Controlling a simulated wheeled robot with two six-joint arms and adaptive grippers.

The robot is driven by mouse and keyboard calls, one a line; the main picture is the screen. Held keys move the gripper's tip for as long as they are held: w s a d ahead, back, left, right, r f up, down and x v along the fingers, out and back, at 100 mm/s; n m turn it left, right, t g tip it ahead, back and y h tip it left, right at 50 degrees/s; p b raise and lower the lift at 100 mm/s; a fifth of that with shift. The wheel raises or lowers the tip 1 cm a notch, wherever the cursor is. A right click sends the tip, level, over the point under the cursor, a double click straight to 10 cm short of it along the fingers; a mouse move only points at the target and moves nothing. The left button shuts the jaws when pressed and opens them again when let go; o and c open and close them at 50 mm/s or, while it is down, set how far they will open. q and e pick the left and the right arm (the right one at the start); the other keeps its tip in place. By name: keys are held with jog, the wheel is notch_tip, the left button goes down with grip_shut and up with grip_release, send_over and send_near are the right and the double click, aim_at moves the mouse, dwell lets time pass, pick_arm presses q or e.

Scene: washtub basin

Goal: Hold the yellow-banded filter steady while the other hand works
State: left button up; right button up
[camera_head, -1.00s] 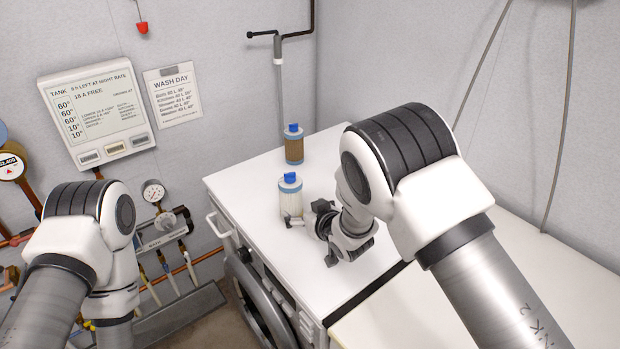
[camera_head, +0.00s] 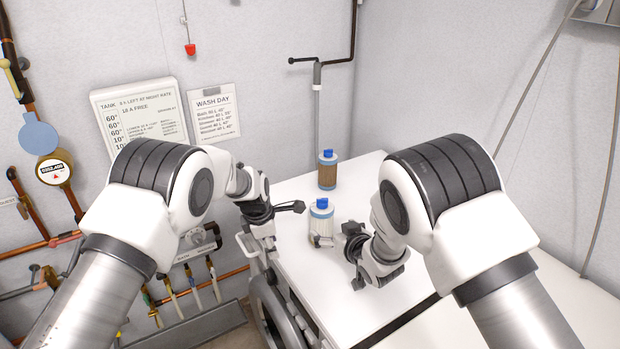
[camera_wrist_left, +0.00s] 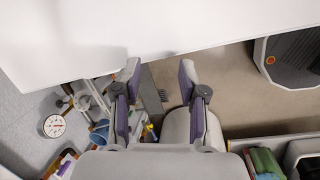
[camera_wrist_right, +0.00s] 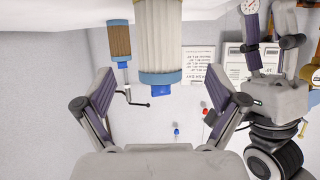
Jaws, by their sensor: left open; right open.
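In the right wrist view, which is upside down, the white filter (camera_wrist_right: 160,38) is centred between the spread fingers, with no clear contact. A brown filter with blue bands (camera_head: 327,175) stands behind it. My left gripper (camera_head: 283,226) is open and empty left of the white filter, above the worktop's front edge (camera_wrist_left: 190,44).
The worktop (camera_head: 330,310) is clear in front of the filters. A washer door (camera_head: 272,310) lies below its left edge. Pipes and hoses (camera_head: 190,283) run along the left wall. A dark pipe (camera_head: 355,40) hangs behind the brown filter.

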aim_at(322, 222)
jog(key=shift+w+f, duration=0.15)
jog(key=shift+a, duration=0.1)
jog(key=x, duration=0.7)
jog(key=shift+w+f, duration=0.15)
jog(key=shift+w, duration=0.15)
pick_arm(q)
jog(key=w+d+r+n, duration=0.1)
jog(key=d+r+n, duration=0.1)
jog(key=r, duration=0.4)
jog(key=w+d+r+n+h, duration=0.1)
jog(key=d+r, duration=0.3)
jog(key=r, duration=0.2)
jog(key=w+d+r+n, duration=0.2)
jog(key=d+r, duration=0.1)
jog(key=r, duration=0.4)
jog(key=shift+d+n+h, duration=0.3)
jog(key=shift+d, duration=0.1)
pick_arm(e)
jog(key=shift+c, duration=0.4)
jog(key=c, duration=1.5)
